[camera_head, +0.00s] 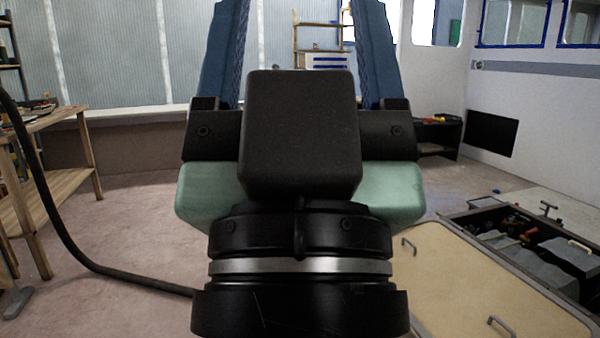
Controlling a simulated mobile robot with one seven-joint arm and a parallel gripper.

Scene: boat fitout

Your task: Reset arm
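My gripper (302,25) fills the middle of the head view, seen from close behind, with its two blue fingers pointing up and away. The fingers stand well apart, and their tips run out of the top of the picture. The room shows through the gap between them, and I see nothing held there. The black wrist and housing hide the floor directly ahead.
A wooden workbench (62,118) stands at the left. At the lower right are a beige panel with handles (470,285) and an open dark compartment with tools (520,240). A dark shelf (436,137) stands farther back. Floor is clear at left centre.

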